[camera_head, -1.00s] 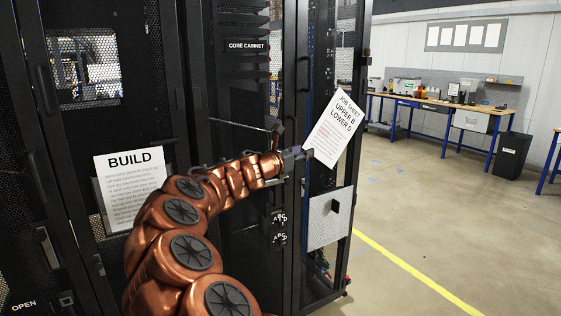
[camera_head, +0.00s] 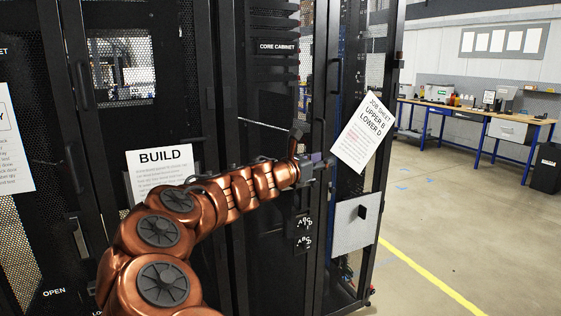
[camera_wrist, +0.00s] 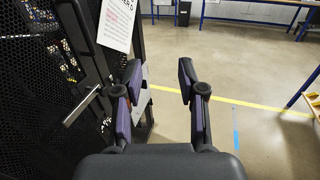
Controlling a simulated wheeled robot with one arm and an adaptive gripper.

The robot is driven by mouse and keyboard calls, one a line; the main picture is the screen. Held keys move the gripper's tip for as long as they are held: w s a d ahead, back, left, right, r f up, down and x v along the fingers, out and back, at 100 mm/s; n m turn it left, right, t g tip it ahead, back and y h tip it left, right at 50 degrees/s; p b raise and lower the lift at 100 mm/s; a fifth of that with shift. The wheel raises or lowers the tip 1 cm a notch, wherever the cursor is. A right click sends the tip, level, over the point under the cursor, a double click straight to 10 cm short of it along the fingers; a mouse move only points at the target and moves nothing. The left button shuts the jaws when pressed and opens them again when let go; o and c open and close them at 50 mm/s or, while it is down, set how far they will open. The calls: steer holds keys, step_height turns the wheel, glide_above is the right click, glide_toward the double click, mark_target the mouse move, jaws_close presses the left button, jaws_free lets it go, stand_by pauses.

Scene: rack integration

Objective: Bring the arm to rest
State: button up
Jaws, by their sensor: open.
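My copper-coloured arm (camera_head: 180,217) reaches from the lower left toward the cabinet front in the head view. My gripper (camera_head: 326,160) is at its far end, close to the cabinet door edge and left of the job sheet. In the wrist view my gripper (camera_wrist: 160,95) is open, its two dark fingers apart with only floor seen between them. The black core cabinet (camera_head: 262,90) stands in front of me. In the wrist view a metal door handle (camera_wrist: 82,106) lies just left of the left finger; I cannot tell whether they touch.
A tilted job sheet (camera_head: 364,133) hangs on the cabinet's right edge, above a grey panel (camera_head: 352,224). A BUILD sheet (camera_head: 160,165) is on the door behind my arm. Open floor (camera_head: 450,220) lies to the right, with a workbench (camera_head: 470,112) beyond.

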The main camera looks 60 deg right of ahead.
steer(key=w+a+f+m+t+y, duration=0.15)
steer(key=a+f+m+y, duration=0.35)
steer(key=a, duration=0.7)
steer(key=a+f+m+t+y, duration=0.2)
steer(key=a+f+m, duration=0.2)
steer(key=a+f, duration=0.55)
steer(key=w+a+f+m+t+y, duration=0.1)
steer(key=a+f+m+y, duration=0.35)
steer(key=a, duration=0.95)
steer(key=s+a+f+y, duration=0.2)
steer(key=s+a+f, duration=0.1)
steer(key=a, duration=0.8)
steer(key=s+a+f+y, duration=0.3)
steer(key=s+a, duration=0.1)
steer(key=a, duration=0.7)
steer(key=shift+a+f+m, duration=0.15)
steer(key=shift+a+m, duration=0.1)
steer(key=shift+m, duration=0.1)
